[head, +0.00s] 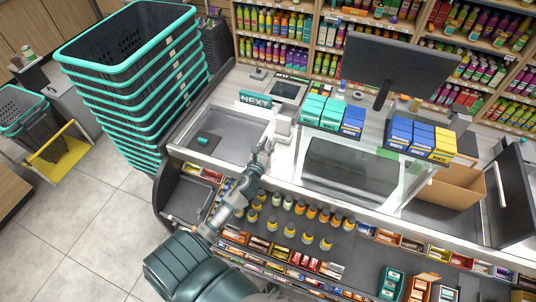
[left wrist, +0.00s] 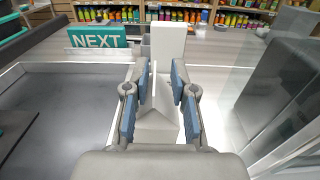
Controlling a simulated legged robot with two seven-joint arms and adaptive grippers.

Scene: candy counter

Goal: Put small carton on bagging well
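A white, gable-topped shape, which looks like the small carton (left wrist: 158,118), stands between my left fingers in the left wrist view. A taller white block (left wrist: 172,45) rises just behind it. My left gripper (left wrist: 160,88) has its blue-padded fingers apart on either side of the white shape; firm contact cannot be made out. In the head view the left gripper (head: 265,146) is at the counter's middle, beside white items (head: 282,127). A dark recessed bay (head: 232,149), which may be the bagging well, lies to its left. My right gripper is not in view.
A small teal item (head: 203,140) lies in the left bay. A NEXT sign (head: 255,100) stands behind it. Clear panels and a dark recess (head: 350,170) lie to the right.

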